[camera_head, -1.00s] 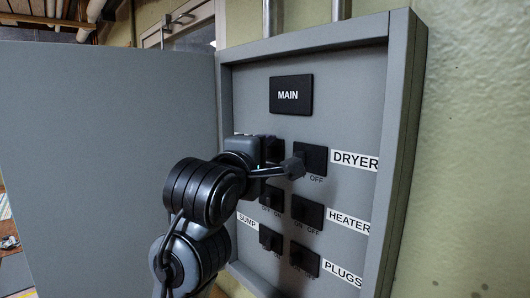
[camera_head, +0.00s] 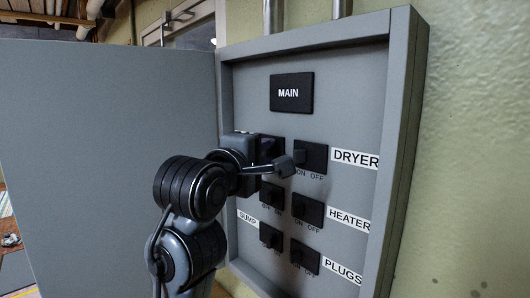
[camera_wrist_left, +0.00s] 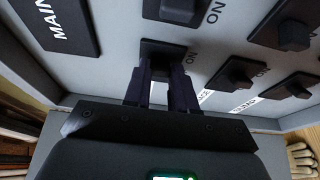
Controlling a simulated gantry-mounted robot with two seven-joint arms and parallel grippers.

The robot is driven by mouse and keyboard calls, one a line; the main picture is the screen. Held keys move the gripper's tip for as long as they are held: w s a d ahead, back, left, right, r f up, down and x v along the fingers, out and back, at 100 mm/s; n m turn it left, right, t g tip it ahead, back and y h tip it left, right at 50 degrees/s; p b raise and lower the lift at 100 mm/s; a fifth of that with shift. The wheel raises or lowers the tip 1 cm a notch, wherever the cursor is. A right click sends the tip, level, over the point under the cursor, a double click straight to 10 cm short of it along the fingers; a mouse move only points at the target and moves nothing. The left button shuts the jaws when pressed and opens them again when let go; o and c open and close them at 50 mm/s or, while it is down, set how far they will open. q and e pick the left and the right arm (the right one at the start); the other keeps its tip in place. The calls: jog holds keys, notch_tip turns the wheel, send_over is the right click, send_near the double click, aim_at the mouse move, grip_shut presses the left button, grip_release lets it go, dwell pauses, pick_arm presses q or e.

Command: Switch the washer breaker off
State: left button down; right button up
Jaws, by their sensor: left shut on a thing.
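The grey breaker panel (camera_head: 345,82) stands open, with two columns of black breakers under a MAIN plate. The washer breaker (camera_wrist_left: 170,47) appears to be the upper left one, beside the dryer breaker (camera_head: 312,157); its own label is hidden behind my arm. My left gripper (camera_head: 270,152) is at this breaker. In the left wrist view its two fingers (camera_wrist_left: 160,72) are shut around the breaker's toggle, which is mostly hidden between them. An ON mark shows to the right of this breaker in that view; its OFF mark is hidden. My right gripper is not in view.
The MAIN plate (camera_head: 291,93) is above. The heater breaker (camera_head: 307,210), plugs breaker (camera_head: 304,257) and sump breaker (camera_head: 270,236) are close below. The panel door (camera_head: 110,150) is swung out to the left. The panel's raised right edge (camera_head: 405,130) borders the green wall.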

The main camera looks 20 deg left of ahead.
pick_arm(q)
jog(key=shift+a+f+m+h+b, duration=0.15)
jog(key=shift+m+h+b, duration=0.35)
jog(key=shift+h, duration=0.3)
jog(key=a+m+g+h+b, duration=0.1)
jog(key=m+g+h+b, duration=0.1)
jog(key=h+b, duration=0.1)
jog(key=w+a+m+g+h+b, duration=0.1)
jog(key=m+g+h+b, duration=0.1)
jog(key=m+h+b, duration=0.1)
jog(key=w+a+m+g+h+b, duration=0.1)
jog(key=m+g+h+b, duration=0.1)
jog(key=h+b, duration=0.2)
jog(key=shift+a+m+b, duration=0.3)
jog(key=shift+m+b, duration=0.1)
jog(key=shift+b, duration=0.6)
jog(key=shift+w+g+h, duration=0.1)
jog(key=shift+g+h, duration=0.2)
jog(key=c, duration=0.9)
grip_release()
